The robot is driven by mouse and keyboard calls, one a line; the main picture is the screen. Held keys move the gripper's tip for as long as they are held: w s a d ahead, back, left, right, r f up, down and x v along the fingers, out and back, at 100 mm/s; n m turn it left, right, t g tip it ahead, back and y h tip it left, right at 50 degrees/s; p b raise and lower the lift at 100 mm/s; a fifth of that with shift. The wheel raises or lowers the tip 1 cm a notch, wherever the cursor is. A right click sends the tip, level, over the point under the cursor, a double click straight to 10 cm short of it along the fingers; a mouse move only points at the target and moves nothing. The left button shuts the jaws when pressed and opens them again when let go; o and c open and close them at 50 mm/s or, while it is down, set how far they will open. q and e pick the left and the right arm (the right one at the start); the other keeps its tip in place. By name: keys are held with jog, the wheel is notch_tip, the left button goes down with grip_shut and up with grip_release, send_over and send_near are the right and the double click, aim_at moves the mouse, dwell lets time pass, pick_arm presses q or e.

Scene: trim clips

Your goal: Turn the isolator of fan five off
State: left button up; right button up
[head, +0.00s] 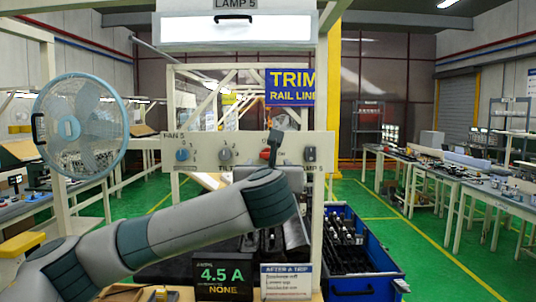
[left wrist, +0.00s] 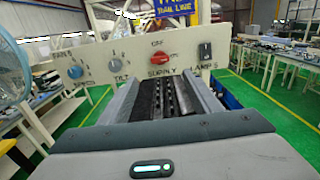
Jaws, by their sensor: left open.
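The red isolator knob (left wrist: 160,58) sits on the pale panel (left wrist: 110,62) above the word SUPPLY. Its bar looks roughly horizontal, and a label that seems to read OFF is above it. In the head view a dark part of my arm covers much of it. My left gripper (left wrist: 163,82) is open in the left wrist view, its two grey fingers below the knob in the picture and apart from it. In the head view my left wrist hides the fingers. Fan five (head: 80,125) stands left of the panel; I cannot tell whether it spins. My right gripper is out of view.
The panel also bears a blue speed knob (head: 183,155), a grey tilt knob (head: 225,155) and a lamp switch (head: 309,154). Below are a 4.5 A display (head: 224,274), an AFTER A TRIP card (head: 287,282) and a blue crate (head: 375,284). Green floor lies open to the right.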

aim_at(268, 154)
pick_arm(q)
jog(key=w+p, duration=0.7)
jog(key=w, duration=0.6)
jog(key=shift+w+r, duration=0.1)
jog(key=shift+w, duration=0.2)
jog(key=shift+w+p, duration=0.45)
jog(key=shift+w, duration=0.6)
jog(key=c, duration=1)
